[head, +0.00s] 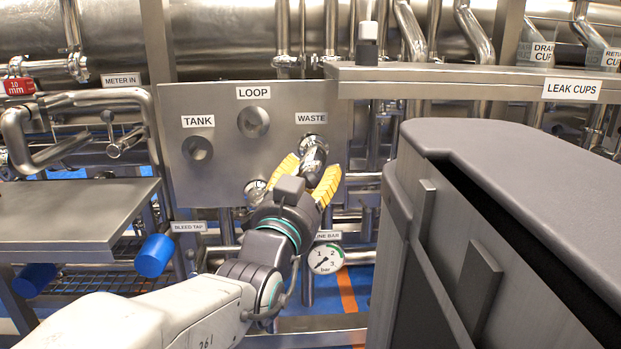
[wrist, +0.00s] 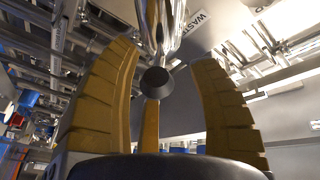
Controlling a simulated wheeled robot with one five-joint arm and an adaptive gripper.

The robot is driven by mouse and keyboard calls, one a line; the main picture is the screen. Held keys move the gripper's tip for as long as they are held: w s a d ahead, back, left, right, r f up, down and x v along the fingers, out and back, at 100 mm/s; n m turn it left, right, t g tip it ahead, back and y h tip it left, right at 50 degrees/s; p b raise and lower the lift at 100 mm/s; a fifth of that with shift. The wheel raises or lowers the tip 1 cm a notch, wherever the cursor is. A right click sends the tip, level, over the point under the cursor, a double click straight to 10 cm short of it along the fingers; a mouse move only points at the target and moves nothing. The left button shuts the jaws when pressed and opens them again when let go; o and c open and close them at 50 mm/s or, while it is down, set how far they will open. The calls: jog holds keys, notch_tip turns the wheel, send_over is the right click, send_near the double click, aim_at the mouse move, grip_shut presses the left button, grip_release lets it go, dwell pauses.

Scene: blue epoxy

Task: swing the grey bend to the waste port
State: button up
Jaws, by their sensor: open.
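The bend (head: 314,153) is a shiny grey metal pipe on the steel panel, with its upper end at the port under the WASTE label (head: 311,118). Its lower part is partly hidden by my gripper (head: 305,178). Another round metal fitting (head: 255,190) shows lower left of it. My gripper is open, its yellow fingers either side of the bend's lower part. In the wrist view, the fingers of my gripper (wrist: 168,95) stand apart with a dark round knob (wrist: 157,82) between them and the shiny pipe behind. I cannot tell whether a finger touches.
The TANK port (head: 197,149) and LOOP port (head: 253,122) are to the left on the panel. A dark grey bulky housing (head: 515,165) stands close on the right. A steel shelf (head: 75,215) is at left, and a pressure gauge (head: 325,259) sits below my gripper.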

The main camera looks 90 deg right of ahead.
jog(key=shift+v, duration=3.45)
jog(key=shift+w+a, duration=0.1)
jog(key=shift+a, duration=0.2)
jog(key=shift+d+f, duration=0.1)
